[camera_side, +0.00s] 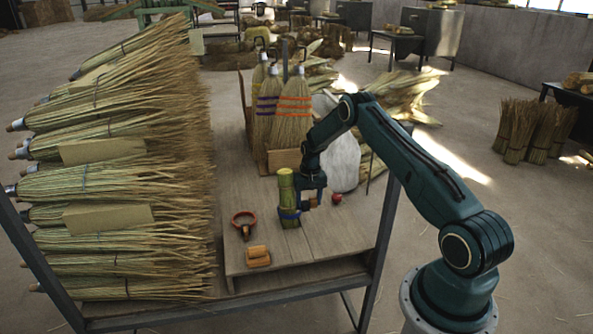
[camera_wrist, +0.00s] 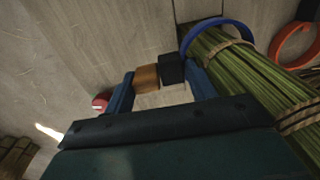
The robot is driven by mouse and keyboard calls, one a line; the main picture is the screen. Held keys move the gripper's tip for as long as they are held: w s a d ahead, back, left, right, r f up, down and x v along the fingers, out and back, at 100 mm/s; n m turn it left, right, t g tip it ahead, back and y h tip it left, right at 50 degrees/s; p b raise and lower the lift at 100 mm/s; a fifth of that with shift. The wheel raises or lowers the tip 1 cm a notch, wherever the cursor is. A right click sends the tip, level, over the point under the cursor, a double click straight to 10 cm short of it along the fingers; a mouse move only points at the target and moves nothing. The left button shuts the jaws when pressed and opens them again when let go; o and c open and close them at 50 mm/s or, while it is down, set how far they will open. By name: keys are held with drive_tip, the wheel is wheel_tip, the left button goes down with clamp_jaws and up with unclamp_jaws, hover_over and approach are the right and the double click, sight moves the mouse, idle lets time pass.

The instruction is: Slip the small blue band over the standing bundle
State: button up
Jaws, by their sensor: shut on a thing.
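The standing bundle (camera_side: 287,184) is green straw, upright on the wooden table. In the wrist view the bundle (camera_wrist: 265,90) has tan ties around it. The small blue band (camera_side: 289,213) crosses the bundle's front near its foot and looks to be around it. Its arc shows at the bundle's low end in the wrist view (camera_wrist: 218,22); the rest is hidden. My gripper (camera_side: 311,203) is low, right beside the bundle. In the wrist view my gripper (camera_wrist: 160,77) is shut on the band's black and tan handle (camera_wrist: 146,77).
Finished brooms (camera_side: 292,115) stand behind. A large broom stack (camera_side: 110,170) fills the left.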

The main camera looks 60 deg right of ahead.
sight(307, 209)
drive_tip(key=shift+w+a+f, duration=0.1)
drive_tip(key=shift+a+f, duration=0.1)
drive_tip(key=shift+f, duration=0.95)
drive_tip(key=shift+a+f, duration=0.15)
drive_tip(key=shift+f, duration=1)
drive_tip(key=shift+w, duration=0.1)
drive_tip(key=o, duration=1.1)
drive_tip(key=shift+r, duration=0.1)
drive_tip(key=shift+c, duration=0.2)
drive_tip(key=shift+r, duration=0.1)
drive_tip(key=shift+w+r, duration=0.1)
drive_tip(key=shift+r, duration=0.35)
drive_tip(key=r, duration=1.1)
drive_tip(key=shift+s+d+r, duration=0.25)
drive_tip(key=shift+d+r, duration=0.05)
drive_tip(key=shift+s+r, duration=0.1)
drive_tip(key=shift+r, duration=0.5)
